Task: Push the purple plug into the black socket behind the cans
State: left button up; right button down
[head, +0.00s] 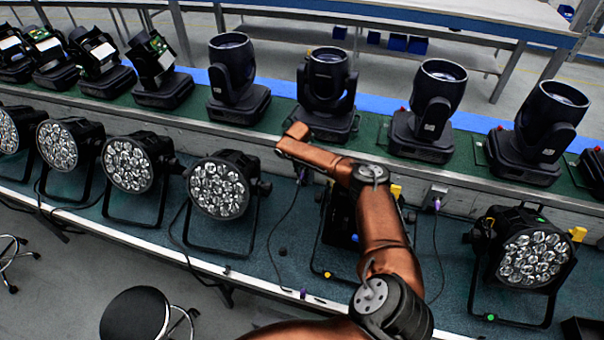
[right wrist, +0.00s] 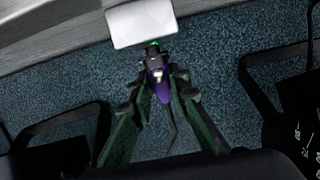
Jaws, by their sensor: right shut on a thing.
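In the right wrist view the purple plug (right wrist: 159,82) is held between the dark green fingers of my right gripper (right wrist: 158,92), which is shut on it. Its front end meets a small black socket (right wrist: 150,53) with a green light, under a pale box (right wrist: 141,23). The plug is in line with the socket and appears to touch it; I cannot tell how deep it sits. In the head view my copper right arm (head: 385,235) reaches over the bench, and its forearm hides most of the gripper and socket. My left gripper is not in view.
Par cans (head: 218,188) on black stands flank the spot, with another par can (head: 530,258) at right. Another purple plug (head: 437,203) sits at a grey socket box (head: 434,192) right of my arm. Moving-head lights (head: 325,85) line the raised shelf behind. Cables lie across the bench.

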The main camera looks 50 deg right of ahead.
jog(key=c, duration=1.7)
grip_release()
jog(key=shift+c, duration=0.2)
jog(key=v, duration=1.2)
jog(key=shift+w+d, duration=0.1)
